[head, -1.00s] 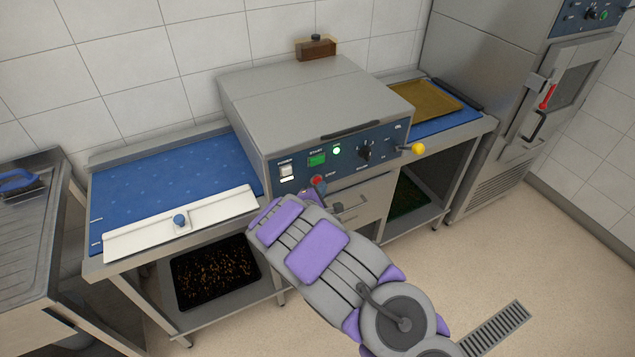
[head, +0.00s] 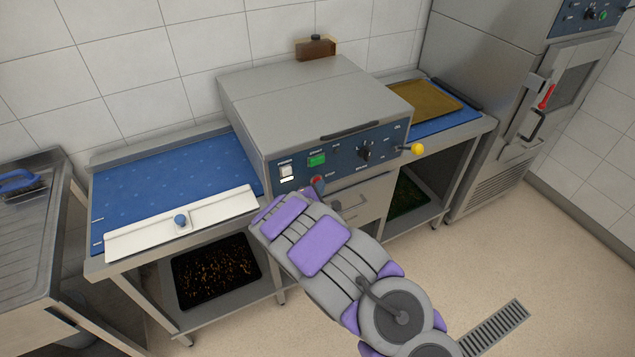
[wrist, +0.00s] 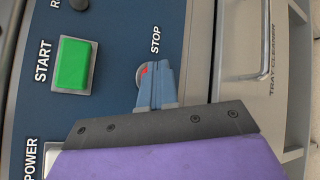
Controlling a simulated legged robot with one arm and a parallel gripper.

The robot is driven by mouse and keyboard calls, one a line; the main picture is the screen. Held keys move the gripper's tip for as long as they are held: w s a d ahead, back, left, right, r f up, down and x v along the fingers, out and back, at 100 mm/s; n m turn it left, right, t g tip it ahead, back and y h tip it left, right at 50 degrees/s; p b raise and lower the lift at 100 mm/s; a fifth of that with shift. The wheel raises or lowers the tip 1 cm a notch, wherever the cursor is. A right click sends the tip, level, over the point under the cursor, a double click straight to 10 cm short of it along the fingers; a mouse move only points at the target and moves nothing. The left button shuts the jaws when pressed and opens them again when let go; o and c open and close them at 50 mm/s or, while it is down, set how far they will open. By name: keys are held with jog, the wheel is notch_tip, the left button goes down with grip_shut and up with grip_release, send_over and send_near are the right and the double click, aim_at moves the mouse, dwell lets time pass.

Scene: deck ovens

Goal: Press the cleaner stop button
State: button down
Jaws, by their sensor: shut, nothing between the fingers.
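The red stop button (head: 316,180) is low on the blue front panel of the tray cleaner (head: 300,90), below the green start button (head: 317,160). In the wrist view, a sliver of the stop button (wrist: 144,69) shows beside and behind my fingertips, under the word STOP. My gripper (wrist: 157,72) is shut and empty, its tips over the button and seemingly against it. In the head view, my gripper (head: 319,187) is mostly hidden by my arm, with the tips at the button's lower edge. The green start button (wrist: 73,64) is clear of my fingers.
A white power switch (head: 287,172) and a black knob (head: 365,152) share the panel. A yellow-ended lever (head: 417,149) juts out at right. A drawer handle (wrist: 268,40) labelled TRAY CLEANER is right of my fingers. A blue belt (head: 165,180) runs left.

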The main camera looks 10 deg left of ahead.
jog(key=shift+s+d+p, duration=0.4)
jog(key=shift+s+d, duration=0.1)
jog(key=shift+s, duration=0.2)
jog(key=s+d, duration=0.1)
jog(key=s, duration=0.1)
jog(key=s+d+p, duration=0.1)
jog(key=s+d, duration=0.1)
jog(key=shift+s, duration=0.1)
dwell(0.6)
jog(key=shift+a, duration=0.1)
dwell(0.4)
